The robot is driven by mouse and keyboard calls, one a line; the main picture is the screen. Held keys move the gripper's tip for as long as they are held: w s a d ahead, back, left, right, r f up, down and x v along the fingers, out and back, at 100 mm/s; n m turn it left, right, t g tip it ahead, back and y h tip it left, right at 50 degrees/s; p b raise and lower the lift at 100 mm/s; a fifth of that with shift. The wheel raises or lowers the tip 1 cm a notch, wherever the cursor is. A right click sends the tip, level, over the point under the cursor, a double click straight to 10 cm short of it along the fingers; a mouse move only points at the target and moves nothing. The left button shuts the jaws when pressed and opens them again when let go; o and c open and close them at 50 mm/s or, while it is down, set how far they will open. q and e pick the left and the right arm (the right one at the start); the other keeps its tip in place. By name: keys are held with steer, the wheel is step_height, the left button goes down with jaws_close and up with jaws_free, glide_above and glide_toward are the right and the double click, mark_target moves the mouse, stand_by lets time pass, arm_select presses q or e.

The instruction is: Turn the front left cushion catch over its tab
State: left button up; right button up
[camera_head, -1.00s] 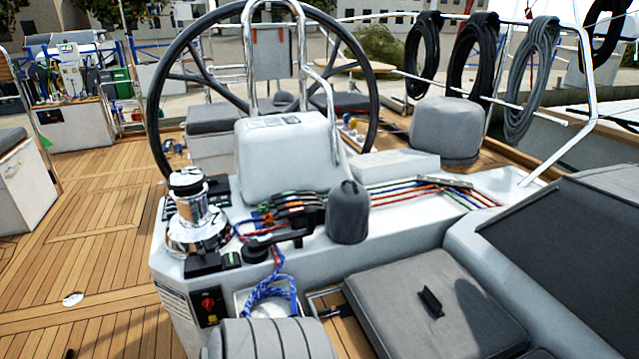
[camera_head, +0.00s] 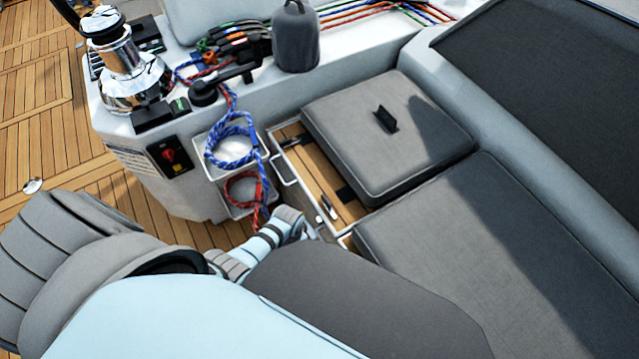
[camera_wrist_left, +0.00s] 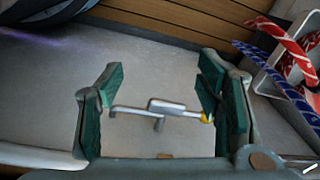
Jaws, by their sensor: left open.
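My left gripper (camera_wrist_left: 160,85) is open in the left wrist view, its green-padded fingers spread on either side of a small metal catch (camera_wrist_left: 166,106). The catch has a flat bar and a short stub, in front of a pale surface, with a yellow spot (camera_wrist_left: 207,118) at its right end by the right fingers. I see no contact for certain. In the head view a small silver fitting (camera_head: 326,207) shows at the edge of the wooden slats; I cannot tell if it is the same catch. The left fingertips are hidden there. My right gripper is not in view.
A grey cushion (camera_head: 385,135) with a dark strap lies behind a longer grey cushion (camera_head: 490,255). A bin (camera_head: 262,160) holds blue rope; red rope (camera_head: 245,188) lies in the bin in front and shows close by in the wrist view (camera_wrist_left: 285,42). A chrome winch (camera_head: 130,75) stands left.

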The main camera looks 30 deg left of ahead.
mark_target(326, 200)
arm_select(q)
steer(key=w+d+r+m+b, duration=0.1)
steer(key=w+r+m, duration=0.1)
steer(key=w+r, duration=0.75)
steer(key=w+d+r+m+b, duration=0.15)
steer(key=w+r, duration=0.45)
steer(key=r, duration=0.6)
steer(key=shift+g, duration=0.3)
step_height(326, 200, down, 13)
steer(key=b, duration=0.5)
steer(key=shift+s+f, duration=0.1)
steer(key=shift+s, duration=0.05)
steer(key=shift+f, duration=0.35)
steer(key=c, duration=1.2)
